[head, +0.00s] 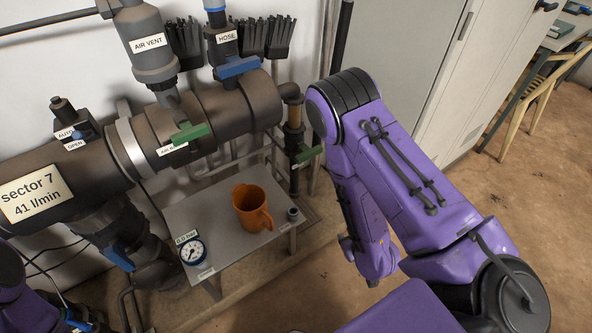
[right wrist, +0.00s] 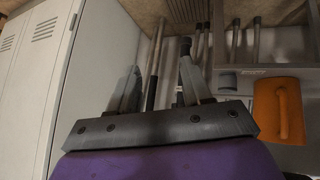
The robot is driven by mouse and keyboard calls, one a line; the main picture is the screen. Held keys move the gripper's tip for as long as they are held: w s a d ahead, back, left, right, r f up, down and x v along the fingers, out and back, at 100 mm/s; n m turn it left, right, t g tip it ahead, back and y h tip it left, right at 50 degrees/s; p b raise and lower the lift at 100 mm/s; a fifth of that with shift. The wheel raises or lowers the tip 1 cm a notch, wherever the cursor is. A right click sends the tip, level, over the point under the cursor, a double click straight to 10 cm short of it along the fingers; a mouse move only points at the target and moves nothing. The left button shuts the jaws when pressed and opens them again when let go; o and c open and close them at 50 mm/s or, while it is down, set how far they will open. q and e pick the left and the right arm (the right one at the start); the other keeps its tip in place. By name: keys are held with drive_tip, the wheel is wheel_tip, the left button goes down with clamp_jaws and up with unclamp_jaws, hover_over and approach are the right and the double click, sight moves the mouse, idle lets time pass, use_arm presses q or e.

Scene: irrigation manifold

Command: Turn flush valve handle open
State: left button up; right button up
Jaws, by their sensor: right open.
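A green lever handle (head: 308,154) sits on the brass-coloured vertical pipe (head: 294,125) at the right end of the manifold, beside my right arm; I see no label on it, so I cannot confirm it is the flush valve. My right gripper (right wrist: 160,82) is open and empty in the right wrist view, with pipes beyond its fingers. In the head view its fingers are not clear. My left arm shows only at the lower left corner of the head view; its gripper is not seen.
A grey shelf (head: 215,215) holds an orange jug (head: 252,207) and a gauge (head: 193,251). Another green handle (head: 190,133) and a blue handle (head: 237,67) under the HOSE label are on the manifold. A pale cabinet (head: 400,60) stands behind my right arm.

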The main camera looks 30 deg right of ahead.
drive_tip(key=w+d+f+n+t+y+b, duration=0.1)
drive_tip(key=w+f+n+t+b, duration=0.15)
drive_tip(key=w+n+b, duration=0.2)
drive_tip(key=w+d+f+n+t+b, duration=0.1)
drive_tip(key=w+d+n+t+b, duration=0.15)
drive_tip(key=w+b, duration=0.3)
drive_tip(key=n+t+y+b, duration=0.3)
drive_tip(key=n+t+b, duration=0.2)
drive_tip(key=n+b, duration=0.65)
approach(311, 156)
drive_tip(key=shift+n, duration=0.55)
drive_tip(key=w, duration=0.5)
drive_tip(key=w+p, duration=0.1)
drive_tip(key=w, duration=0.2)
drive_tip(key=shift+w+a+f, duration=0.15)
drive_tip(key=shift+a+f, duration=0.05)
drive_tip(key=shift+f, duration=0.05)
drive_tip(key=shift+w, duration=0.6)
use_arm(q)
wheel_tip(311, 156, down, 25)
use_arm(e)
clamp_jaws()
